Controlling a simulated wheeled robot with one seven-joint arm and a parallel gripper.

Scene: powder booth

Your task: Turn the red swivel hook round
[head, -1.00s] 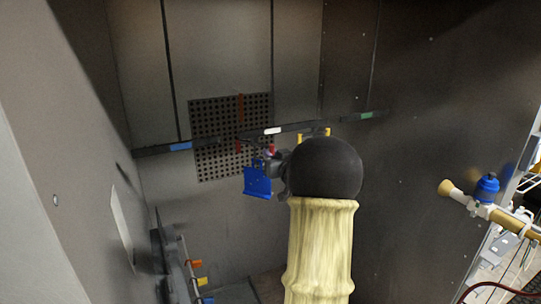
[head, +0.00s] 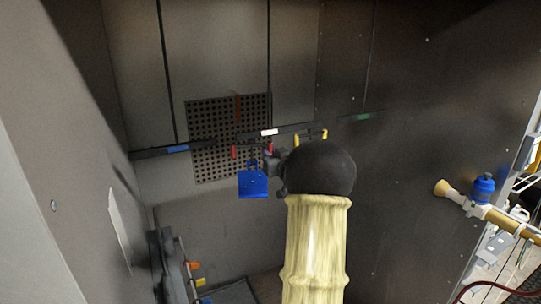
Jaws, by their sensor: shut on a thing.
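The red swivel hook (head: 234,152) shows as small red parts below the overhead rail, left of my gripper. A blue plate (head: 252,183) hangs just below the hook, its broad face toward the camera. My gripper (head: 269,157) is at the right-hand red part and is shut on the hook. The dark wrist and arm hide part of the grip, and the fingertips are small and hard to make out.
The dark rail (head: 160,153) crosses the booth with blue, white and green marks. A perforated panel (head: 212,112) is behind. Orange and yellow parts (head: 194,265) stand low at left.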

